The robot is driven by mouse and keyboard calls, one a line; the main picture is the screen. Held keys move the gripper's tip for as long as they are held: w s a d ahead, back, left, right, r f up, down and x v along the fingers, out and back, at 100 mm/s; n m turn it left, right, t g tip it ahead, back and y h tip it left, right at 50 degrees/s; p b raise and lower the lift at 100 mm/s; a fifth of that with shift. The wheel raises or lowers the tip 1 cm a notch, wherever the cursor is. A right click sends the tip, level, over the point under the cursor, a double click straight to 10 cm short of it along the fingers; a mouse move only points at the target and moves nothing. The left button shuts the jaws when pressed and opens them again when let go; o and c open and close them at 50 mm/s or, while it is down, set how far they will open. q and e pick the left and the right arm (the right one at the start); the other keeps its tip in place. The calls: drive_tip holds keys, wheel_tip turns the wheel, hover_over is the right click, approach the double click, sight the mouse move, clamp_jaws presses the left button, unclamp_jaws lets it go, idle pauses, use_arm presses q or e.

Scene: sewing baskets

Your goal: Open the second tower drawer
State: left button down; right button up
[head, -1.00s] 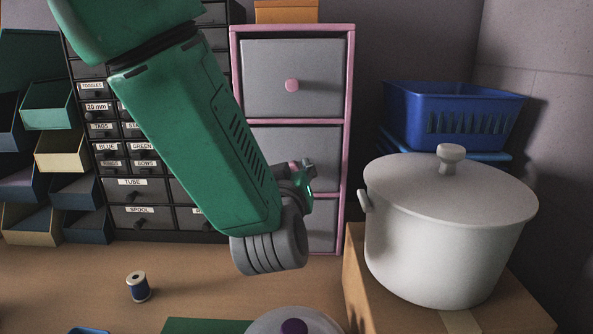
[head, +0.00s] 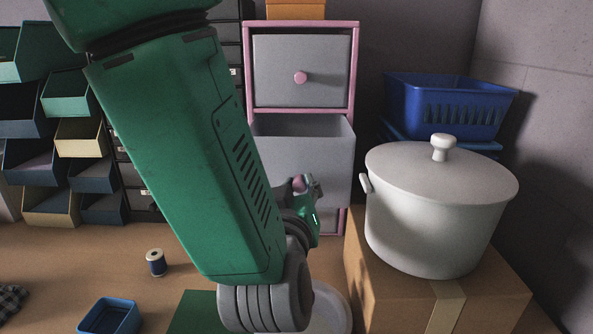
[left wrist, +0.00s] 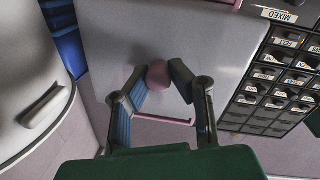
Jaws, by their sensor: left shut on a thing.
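The drawer tower (head: 350,70) has a pink frame and grey drawers with round pink knobs. Its top drawer (head: 280,85) is closed. The second drawer (head: 335,160) is pulled out, and its open top and inside show in the head view. My left gripper (head: 301,184) is at the front of this drawer, shut on its pink knob, which shows between the fingers in the left wrist view (left wrist: 158,76). My green left arm covers part of the drawer front and most of the bottom drawer. My right gripper is not in view.
A white lidded pot (head: 430,220) stands on a cardboard box (head: 490,295) right of the tower, with a blue basket (head: 445,105) behind. Coloured bins (head: 75,140) are at left. A thread spool (head: 156,262) and blue tray (head: 108,316) sit on the table.

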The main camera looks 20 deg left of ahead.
use_arm(q)
drive_tip(key=shift+s+d+r, duration=0.15)
drive_tip(key=shift+s, duration=0.5)
drive_tip(key=shift+s+d, duration=0.25)
drive_tip(key=shift+d, duration=0.05)
drive_tip(key=shift+a, duration=0.1)
drive_tip(key=c, duration=1.5)
unclamp_jaws()
drive_tip(key=shift+o, duration=0.5)
